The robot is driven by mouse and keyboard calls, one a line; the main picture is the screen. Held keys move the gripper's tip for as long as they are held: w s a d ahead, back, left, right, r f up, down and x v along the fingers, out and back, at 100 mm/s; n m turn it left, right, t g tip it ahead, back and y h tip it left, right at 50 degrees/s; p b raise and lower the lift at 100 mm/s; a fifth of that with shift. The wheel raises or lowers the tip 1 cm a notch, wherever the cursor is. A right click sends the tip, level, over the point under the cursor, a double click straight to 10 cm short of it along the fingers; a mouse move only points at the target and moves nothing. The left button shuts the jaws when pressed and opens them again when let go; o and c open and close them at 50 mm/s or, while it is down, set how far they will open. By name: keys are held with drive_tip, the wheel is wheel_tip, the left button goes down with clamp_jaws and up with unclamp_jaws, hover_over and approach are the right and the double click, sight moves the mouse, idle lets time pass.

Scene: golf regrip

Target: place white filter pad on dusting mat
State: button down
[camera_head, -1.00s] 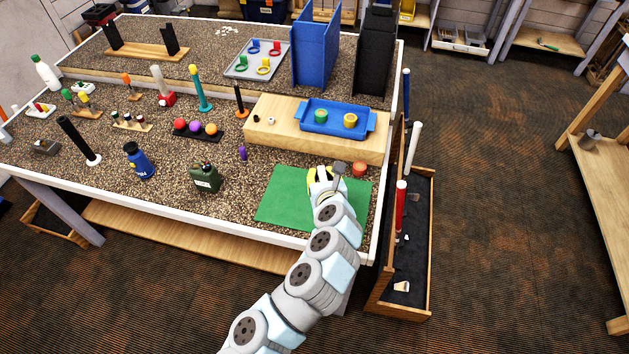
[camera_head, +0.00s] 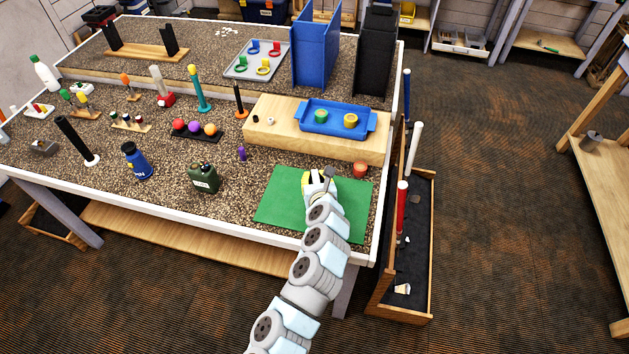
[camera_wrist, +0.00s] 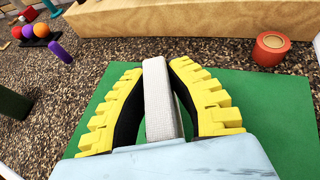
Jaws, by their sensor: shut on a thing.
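The green dusting mat (camera_head: 283,199) lies flat near the front right of the workbench. My gripper (camera_head: 316,176) is over the mat's upper part in the head view. In the wrist view my gripper (camera_wrist: 158,70) has its yellow ridged fingers closed on both sides of the white filter pad (camera_wrist: 158,105). The pad is a pale, textured slab standing on edge between the fingers. The mat (camera_wrist: 270,105) spreads below and around it. I cannot tell whether the pad's lower edge touches the mat. In the head view the pad is mostly hidden by my gripper.
An orange-red roll (camera_wrist: 270,48) stands at the mat's far right edge. A wooden block (camera_head: 280,138) carrying a blue tray (camera_head: 318,131) is behind the mat. A dark green canister (camera_head: 204,179) and a purple piece (camera_head: 242,153) are to the left. The mat's left part is clear.

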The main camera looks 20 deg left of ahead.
drive_tip(key=shift+s+f, duration=0.1)
drive_tip(key=shift+f, duration=0.65)
drive_tip(key=shift+f, duration=0.15)
drive_tip(key=c, duration=1.1)
unclamp_jaws()
drive_tip(key=shift+o, duration=0.2)
